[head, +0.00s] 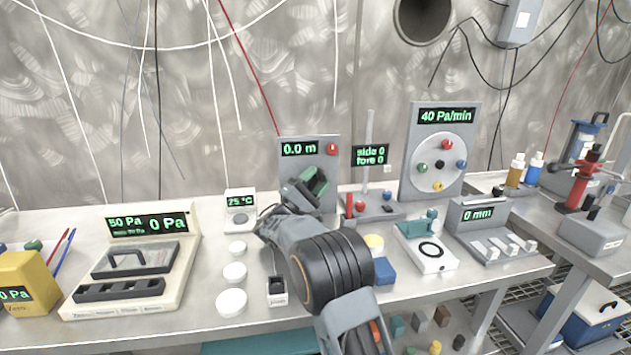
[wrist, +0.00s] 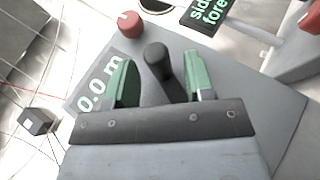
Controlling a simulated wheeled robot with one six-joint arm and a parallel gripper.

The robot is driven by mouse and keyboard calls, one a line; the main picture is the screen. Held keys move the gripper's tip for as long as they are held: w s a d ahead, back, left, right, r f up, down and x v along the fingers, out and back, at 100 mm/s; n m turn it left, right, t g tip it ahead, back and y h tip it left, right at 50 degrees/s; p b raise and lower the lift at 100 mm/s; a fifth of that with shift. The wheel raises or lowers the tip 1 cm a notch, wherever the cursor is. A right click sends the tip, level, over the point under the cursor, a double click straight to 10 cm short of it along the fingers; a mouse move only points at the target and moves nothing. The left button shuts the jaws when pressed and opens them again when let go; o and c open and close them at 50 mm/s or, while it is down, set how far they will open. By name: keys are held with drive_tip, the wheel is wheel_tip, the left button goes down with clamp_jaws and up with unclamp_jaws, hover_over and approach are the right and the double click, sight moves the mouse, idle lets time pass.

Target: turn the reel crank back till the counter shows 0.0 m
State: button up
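The reel's grey panel (head: 322,148) stands at the back of the bench. Its counter (head: 299,149) reads 0.0 m, and the same reading shows tilted in the wrist view (wrist: 101,84). My gripper (head: 312,184) is in front of the panel, its green-padded fingers towards it. In the wrist view my gripper (wrist: 160,76) is open, with the dark crank knob (wrist: 157,60) between the fingers and a gap on each side. The rest of the crank and the reel are mostly hidden by my gripper.
A red knob (wrist: 130,24) sits on the panel near the counter. The "side 0 fore 0" display (head: 370,155) and a post (head: 368,140) stand close on the right. A 25 °C box (head: 240,215) stands to the left, with white round lids (head: 234,272) in front.

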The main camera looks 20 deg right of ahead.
drive_tip(key=shift+r, duration=0.65)
drive_tip(key=s+a+r+p, duration=0.2)
drive_tip(key=s+r+p, duration=0.1)
drive_tip(key=s+r, duration=0.8)
drive_tip(key=s, duration=0.3)
drive_tip(key=shift+a+r, duration=0.25)
drive_tip(key=shift+r, duration=0.15)
